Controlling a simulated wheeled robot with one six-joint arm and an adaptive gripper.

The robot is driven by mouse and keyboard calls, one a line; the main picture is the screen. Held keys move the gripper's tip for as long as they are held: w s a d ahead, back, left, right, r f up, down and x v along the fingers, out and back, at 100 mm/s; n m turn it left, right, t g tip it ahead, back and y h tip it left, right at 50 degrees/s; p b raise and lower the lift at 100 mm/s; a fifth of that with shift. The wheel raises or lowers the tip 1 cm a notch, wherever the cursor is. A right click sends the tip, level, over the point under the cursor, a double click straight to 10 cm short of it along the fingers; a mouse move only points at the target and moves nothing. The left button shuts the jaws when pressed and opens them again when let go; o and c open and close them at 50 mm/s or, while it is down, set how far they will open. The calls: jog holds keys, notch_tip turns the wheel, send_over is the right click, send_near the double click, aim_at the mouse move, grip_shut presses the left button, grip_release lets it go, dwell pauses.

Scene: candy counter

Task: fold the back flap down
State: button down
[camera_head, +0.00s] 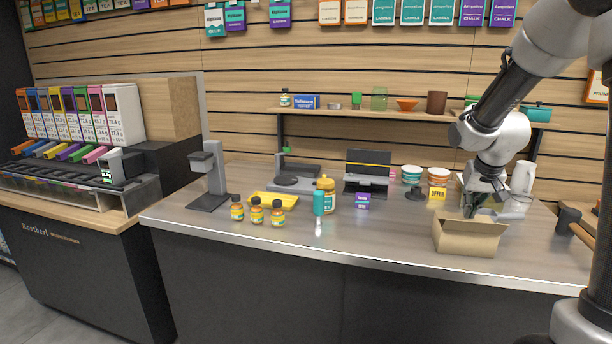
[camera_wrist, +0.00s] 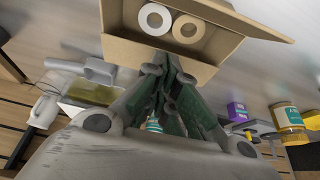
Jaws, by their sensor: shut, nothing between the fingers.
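An open brown cardboard box (camera_head: 466,240) stands near the front edge of the counter in the head view. The wrist view shows two rolls (camera_wrist: 155,18) (camera_wrist: 188,28) inside it. The back flap (camera_wrist: 122,50) spreads outward from the opening, on the side nearest my wrist. Another flap (camera_wrist: 258,22) sticks out at the right in that view. My gripper (camera_head: 470,212) is shut and empty at the back of the box. Its fingertips (camera_wrist: 168,66) overlap the back flap in the wrist view; I cannot tell whether they touch it.
A white jug (camera_head: 524,176) stands behind the box to the right. The counter (camera_head: 390,235) left of the box is clear.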

jog(key=v, duration=0.5)
jog(key=shift+w+r, duration=0.25)
dwell(0.5)
jog(key=s+a+r+n, duration=0.1)
jog(key=s+a+r, duration=0.1)
jog(key=s, duration=1.2)
jog(key=s+a+r+n+y, duration=0.1)
jog(key=s+a, duration=0.3)
jog(key=s, duration=1)
jog(key=shift+a+r+n, duration=0.2)
jog(key=shift+r+n, duration=0.1)
jog(key=shift+r, duration=0.35)
